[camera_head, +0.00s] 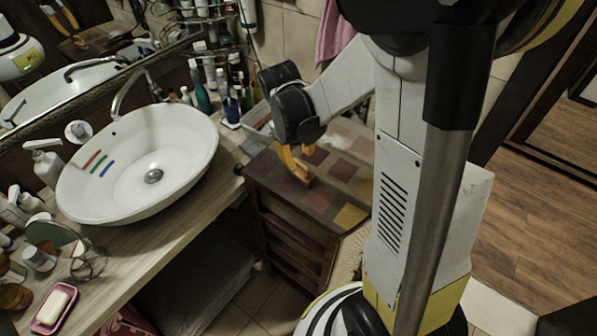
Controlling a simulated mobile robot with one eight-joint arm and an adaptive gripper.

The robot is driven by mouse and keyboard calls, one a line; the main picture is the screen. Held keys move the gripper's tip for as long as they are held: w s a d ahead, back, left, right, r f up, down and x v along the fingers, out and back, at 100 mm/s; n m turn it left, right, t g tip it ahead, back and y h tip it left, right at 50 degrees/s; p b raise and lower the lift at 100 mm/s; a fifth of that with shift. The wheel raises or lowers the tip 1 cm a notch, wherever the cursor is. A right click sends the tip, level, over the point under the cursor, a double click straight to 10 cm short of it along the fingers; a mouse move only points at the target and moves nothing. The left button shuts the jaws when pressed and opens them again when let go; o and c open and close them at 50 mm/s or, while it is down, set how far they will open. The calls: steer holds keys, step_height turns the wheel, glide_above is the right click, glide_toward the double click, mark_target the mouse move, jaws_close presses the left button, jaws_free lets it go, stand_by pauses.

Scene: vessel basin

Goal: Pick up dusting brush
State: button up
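I cannot clearly make out a dusting brush in the head view. My gripper (299,170), with orange fingers, points down over the tiled top of a small dark wooden cabinet (285,225). I see no object held in it, but the fingers overlap from this angle, so their opening is unclear. Three thin sticks, red, green and blue, lie in the white oval basin (190,165); the red stick (91,160) is leftmost. My arm hides part of the cabinet top and the area to its right.
Bottles and a blue cup (231,108) crowd the counter's back corner beside a grey tray (258,125). A pink soap dish (52,312), jars and a small round mirror (50,235) stand at left. A faucet (135,90) rises behind the basin. Wooden floor (540,190) is clear at right.

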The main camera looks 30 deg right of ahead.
mark_target(301, 164)
steer(key=f, duration=0.1)
steer(key=f+b, duration=0.1)
steer(key=f, duration=0.1)
steer(key=d+f, duration=0.1)
steer(key=shift+w+f, duration=0.25)
steer(key=shift+f, duration=0.05)
jaws_close()
steer(key=shift+r, duration=0.15)
step_height(301, 164, up, 5)
steer(key=shift+d+f+p, duration=0.1)
steer(key=shift+f+p, duration=0.1)
steer(key=shift+p, duration=0.55)
steer(key=s+d+r+p, duration=0.2)
steer(key=s+d+r, duration=0.4)
steer(key=s+d, duration=0.1)
steer(key=shift+s+d+r, duration=0.15)
steer(key=shift+s+d, duration=0.2)
steer(key=shift+d, duration=0.45)
steer(key=shift+w, duration=0.1)
